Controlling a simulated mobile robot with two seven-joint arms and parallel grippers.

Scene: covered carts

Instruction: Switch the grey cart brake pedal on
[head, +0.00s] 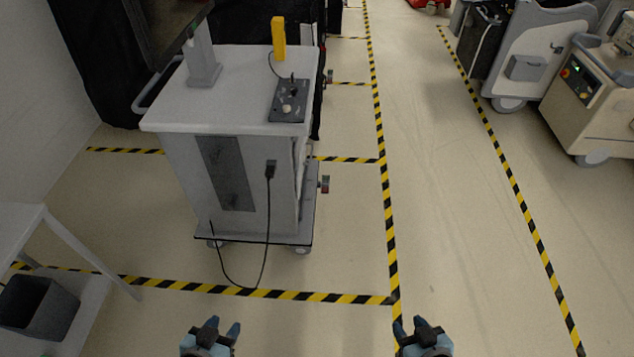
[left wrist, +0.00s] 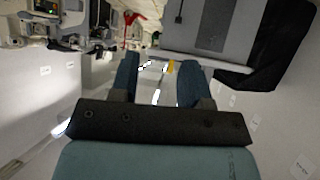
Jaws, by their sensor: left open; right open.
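The grey cart (head: 183,175) with a pale top stands left of centre in the head view, beyond a yellow-black floor line. A small pedal (head: 324,184), grey with a reddish part, sticks out low on its right side; its on or off setting is too small to tell. The cart also shows upside down in the left wrist view (left wrist: 191,38). My left gripper (head: 224,327) is open and empty at the bottom edge, well short of the cart. My right gripper (head: 421,328) is open and empty, also far from the pedal.
A black cable (head: 266,230) hangs from the cart's front to the floor. A white table (head: 20,222) and dark bin (head: 38,306) stand at left. Beige machines (head: 575,95) stand at far right. The floor lane (head: 450,200) right of the cart is clear.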

